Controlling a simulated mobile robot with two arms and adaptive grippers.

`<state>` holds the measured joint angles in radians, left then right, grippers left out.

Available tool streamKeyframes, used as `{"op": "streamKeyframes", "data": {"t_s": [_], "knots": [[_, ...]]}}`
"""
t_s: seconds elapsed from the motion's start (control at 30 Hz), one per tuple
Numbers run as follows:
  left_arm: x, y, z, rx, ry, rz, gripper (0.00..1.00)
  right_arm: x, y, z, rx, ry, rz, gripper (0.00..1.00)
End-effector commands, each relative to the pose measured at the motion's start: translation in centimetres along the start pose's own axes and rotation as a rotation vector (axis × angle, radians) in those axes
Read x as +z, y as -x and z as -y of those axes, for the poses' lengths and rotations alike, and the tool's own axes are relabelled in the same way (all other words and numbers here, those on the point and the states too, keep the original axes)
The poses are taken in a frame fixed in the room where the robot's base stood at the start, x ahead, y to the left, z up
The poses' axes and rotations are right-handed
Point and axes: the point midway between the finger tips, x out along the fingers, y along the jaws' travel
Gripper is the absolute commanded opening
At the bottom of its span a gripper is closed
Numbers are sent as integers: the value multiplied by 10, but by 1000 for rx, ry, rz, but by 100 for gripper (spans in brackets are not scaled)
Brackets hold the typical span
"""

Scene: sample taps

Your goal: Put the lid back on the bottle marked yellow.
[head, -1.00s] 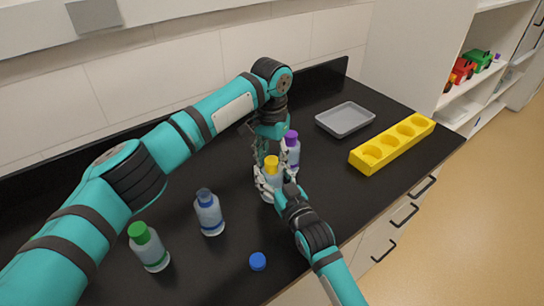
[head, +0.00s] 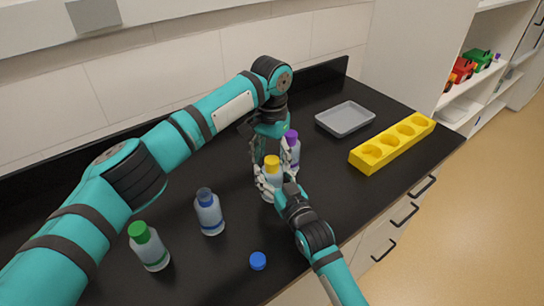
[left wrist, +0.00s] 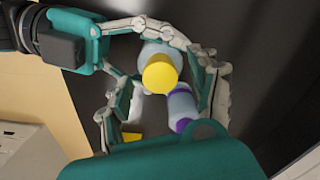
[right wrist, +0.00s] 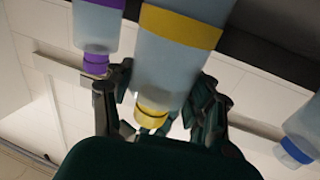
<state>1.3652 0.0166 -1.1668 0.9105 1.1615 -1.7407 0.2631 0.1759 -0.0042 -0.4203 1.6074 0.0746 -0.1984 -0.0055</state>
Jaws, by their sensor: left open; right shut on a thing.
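The bottle marked yellow (right wrist: 178,55) has a yellow band and stands near the middle of the counter. The yellow lid (head: 272,162) sits on top of it; whether it is seated tightly I cannot tell. It also shows in the left wrist view (left wrist: 160,72). My right gripper (head: 278,188) is shut on the bottle's body from the front. My left gripper (left wrist: 165,85) is open above the bottle, its fingers spread around the lid and apart from it.
A purple-lidded bottle (head: 292,150) stands close behind. A blue-banded bottle (head: 209,213) and a green-lidded bottle (head: 149,247) stand left. A loose blue lid (head: 258,261) lies near the front edge. A grey tray (head: 345,132) and yellow rack (head: 357,164) are right.

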Motion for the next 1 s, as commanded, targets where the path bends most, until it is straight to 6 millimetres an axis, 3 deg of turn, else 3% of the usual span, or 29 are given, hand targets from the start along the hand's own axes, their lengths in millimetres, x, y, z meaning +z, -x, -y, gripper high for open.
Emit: {"op": "streamKeyframes", "data": {"t_s": [0.6, 1.0], "knots": [[-1, 107, 0, -1, 1, -2, 62, 1, 0, 0, 0, 0, 1, 0], [0, 118, 0, 0, 0, 0, 62, 1, 0, 0, 0, 1, 1, 0]]}}
